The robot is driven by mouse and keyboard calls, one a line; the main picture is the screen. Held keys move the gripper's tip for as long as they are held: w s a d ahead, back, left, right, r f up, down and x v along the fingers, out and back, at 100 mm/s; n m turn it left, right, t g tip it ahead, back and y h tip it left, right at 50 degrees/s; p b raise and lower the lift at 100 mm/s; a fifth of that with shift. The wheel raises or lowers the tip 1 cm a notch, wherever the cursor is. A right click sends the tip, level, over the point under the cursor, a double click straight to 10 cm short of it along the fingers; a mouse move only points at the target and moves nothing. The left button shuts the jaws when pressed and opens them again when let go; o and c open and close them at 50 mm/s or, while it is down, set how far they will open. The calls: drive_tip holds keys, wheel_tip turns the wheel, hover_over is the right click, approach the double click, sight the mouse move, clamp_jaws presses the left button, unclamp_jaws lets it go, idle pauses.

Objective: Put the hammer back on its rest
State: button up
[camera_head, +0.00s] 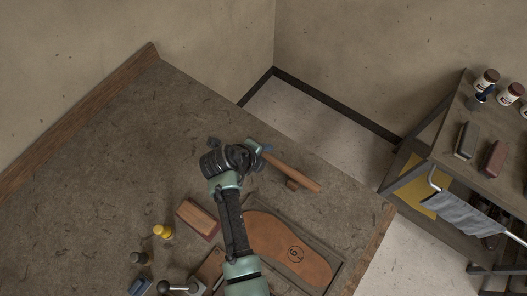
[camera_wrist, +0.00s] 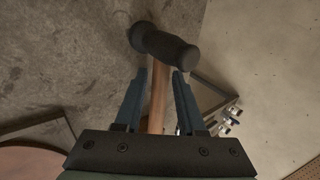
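The hammer has a brown wooden handle (camera_head: 295,172) pointing to the lower right in the head view. Its head end is mostly hidden by my gripper (camera_head: 262,150). In the wrist view, the hammer's dark cylindrical head (camera_wrist: 164,45) lies just beyond the fingertips. The handle runs down between the two blue fingers of my gripper (camera_wrist: 158,75). The fingers are apart, with gaps visible beside the handle, so the gripper looks open around it. A small brown block (camera_head: 292,184) shows at the handle's lower edge; whether it is the rest, I cannot tell.
A shelf rack (camera_head: 450,175) with jars and brushes stands right. The worktop's upper left is clear.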

drive_tip(key=shift+r, duration=0.1)
drive_tip(key=v, duration=1.2)
drive_tip(key=w+r+n+t+y, duration=0.1)
drive_tip(key=w+r+n+t, duration=0.3)
drive_tip(key=r, duration=0.6)
drive_tip(key=w+r+n+t+y, duration=0.1)
drive_tip(key=w+r+n+t, duration=0.25)
drive_tip(key=r, duration=0.75)
drive_tip(key=w+r+n+t+y, duration=0.25)
drive_tip(key=w+r+n, duration=0.25)
drive_tip(key=r, duration=0.5)
drive_tip(key=s+d+r+n+t, duration=0.1)
drive_tip(key=s+r+n+t, duration=0.3)
drive_tip(key=r, duration=0.6)
drive_tip(key=s+d+r+n+t, duration=0.2)
drive_tip(key=s+r+n+t, duration=0.2)
drive_tip(key=r, duration=0.6)
drive_tip(key=s+d+r+n+t, duration=0.1)
drive_tip(key=s+r+n+t, duration=0.3)
drive_tip(key=r, duration=0.7)
drive_tip(key=shift+s+d+n, duration=0.15)
drive_tip(key=shift+s+n, duration=0.2)
drive_tip(key=shift+s, duration=0.9)
